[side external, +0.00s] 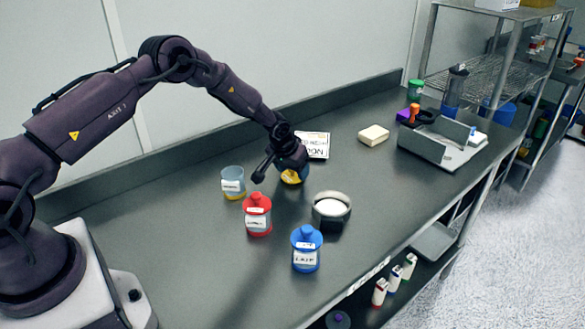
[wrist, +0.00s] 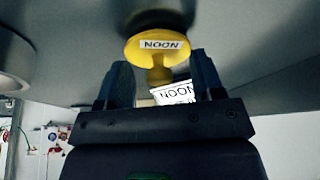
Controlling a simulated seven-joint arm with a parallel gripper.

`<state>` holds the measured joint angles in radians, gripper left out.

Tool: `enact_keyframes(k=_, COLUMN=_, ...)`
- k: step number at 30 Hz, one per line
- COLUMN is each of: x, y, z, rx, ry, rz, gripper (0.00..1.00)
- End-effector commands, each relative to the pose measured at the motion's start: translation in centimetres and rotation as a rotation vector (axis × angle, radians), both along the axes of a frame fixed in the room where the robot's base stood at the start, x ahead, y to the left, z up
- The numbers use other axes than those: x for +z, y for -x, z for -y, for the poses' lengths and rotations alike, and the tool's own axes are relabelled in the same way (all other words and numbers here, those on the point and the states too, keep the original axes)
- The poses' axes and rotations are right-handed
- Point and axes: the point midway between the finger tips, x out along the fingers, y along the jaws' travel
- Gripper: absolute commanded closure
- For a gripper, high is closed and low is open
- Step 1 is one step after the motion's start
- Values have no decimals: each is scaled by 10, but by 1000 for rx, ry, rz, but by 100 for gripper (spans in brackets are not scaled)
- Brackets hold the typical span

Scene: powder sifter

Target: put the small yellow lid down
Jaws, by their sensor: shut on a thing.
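The small yellow lid (side external: 291,178) is in my gripper (side external: 290,170), low over the bench to the right of the open jar; I cannot tell if it touches the bench. The clear jar (side external: 233,182) with a yellowish band and a white label stands open. A white card (side external: 314,145) marked NOON lies behind the gripper and also shows in the wrist view (wrist: 172,93).
A red-lidded jar (side external: 257,215), a blue-lidded jar (side external: 306,248) and a dark round container of white powder (side external: 331,209) stand in front. A pale block (side external: 373,136) and a grey metal device (side external: 440,143) are further right. The bench (side external: 385,180) is clear between them.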

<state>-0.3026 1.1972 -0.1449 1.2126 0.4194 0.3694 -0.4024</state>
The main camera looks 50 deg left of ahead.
Motion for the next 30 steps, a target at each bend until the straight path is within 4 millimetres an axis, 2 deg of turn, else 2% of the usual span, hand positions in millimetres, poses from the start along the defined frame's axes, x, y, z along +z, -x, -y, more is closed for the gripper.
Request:
enact_keyframes(k=3, x=-3, y=0, z=0, rx=0, ry=0, rz=-1, gripper=61)
enact_keyframes(k=4, x=-3, y=0, z=0, rx=1, ry=0, rz=0, gripper=36)
enact_keyframes(k=7, x=-3, y=0, z=0, rx=1, ry=0, rz=0, gripper=14)
enact_keyframes(k=15, x=-2, y=0, z=0, rx=1, ry=0, rz=0, gripper=13)
enact_keyframes(k=19, x=6, y=1, z=1, rx=0, ry=0, rz=1, gripper=13)
enact_keyframes(k=23, x=24, y=8, z=3, rx=0, ry=-1, rz=2, gripper=13)
enact_keyframes(k=30, x=72, y=27, z=8, rx=1, ry=-1, rz=3, gripper=13)
